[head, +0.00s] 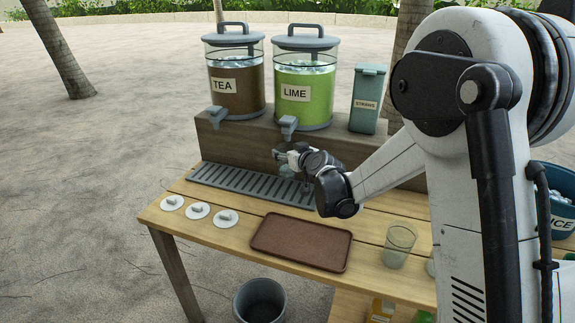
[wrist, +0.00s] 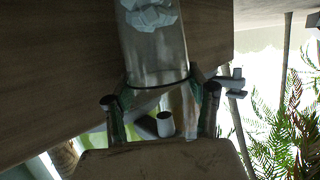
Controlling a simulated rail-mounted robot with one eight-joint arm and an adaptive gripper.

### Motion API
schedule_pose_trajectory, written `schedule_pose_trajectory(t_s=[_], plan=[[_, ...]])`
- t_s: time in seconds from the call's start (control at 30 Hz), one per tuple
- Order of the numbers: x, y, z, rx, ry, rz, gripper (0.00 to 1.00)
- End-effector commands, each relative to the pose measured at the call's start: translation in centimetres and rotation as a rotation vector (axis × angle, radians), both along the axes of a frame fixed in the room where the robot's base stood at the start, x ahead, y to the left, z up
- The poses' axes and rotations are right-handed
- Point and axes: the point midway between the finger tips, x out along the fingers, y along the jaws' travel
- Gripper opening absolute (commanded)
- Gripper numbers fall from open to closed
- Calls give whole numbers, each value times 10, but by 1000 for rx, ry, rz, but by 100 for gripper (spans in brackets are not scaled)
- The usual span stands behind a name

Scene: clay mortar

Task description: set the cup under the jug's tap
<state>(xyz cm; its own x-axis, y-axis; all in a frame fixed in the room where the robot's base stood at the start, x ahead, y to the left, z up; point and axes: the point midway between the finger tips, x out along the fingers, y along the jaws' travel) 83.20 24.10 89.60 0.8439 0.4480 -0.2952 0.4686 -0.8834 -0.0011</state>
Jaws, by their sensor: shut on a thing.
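My gripper (head: 284,155) is shut on a clear cup (wrist: 157,60) with white ice (wrist: 150,14) inside. The wrist view is upside down, with the fingers on either side of the cup near its rim. In the head view the cup is small and partly hidden by my gripper, over the back of the drip tray. The lime jug (head: 304,91) has a grey tap (head: 288,126), just above my gripper in that view. A grey tap (wrist: 165,124) also shows beyond the rim in the wrist view. I cannot tell whether the cup touches the tray.
The tea jug (head: 236,82) and a straws box (head: 367,98) stand on the wooden riser (head: 240,145). The slotted drip tray (head: 230,180) lies below. A brown tray (head: 300,242), several white lids (head: 198,210) and an empty glass (head: 398,245) are on the table front.

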Motion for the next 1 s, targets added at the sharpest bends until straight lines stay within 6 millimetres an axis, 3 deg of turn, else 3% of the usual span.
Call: schedule_pose_trajectory(t_s=[0.17,0.4,0.83,0.87,0.9,1.0], plan=[[3,-1,-10,-1,0,0,3],[2,-1,-40,-1,0,0,3],[2,-1,-46,-1,0,0,3],[2,-1,-46,-1,0,0,53],[2,-1,-46,-1,0,0,59],[2,-1,-45,-1,0,0,60]])
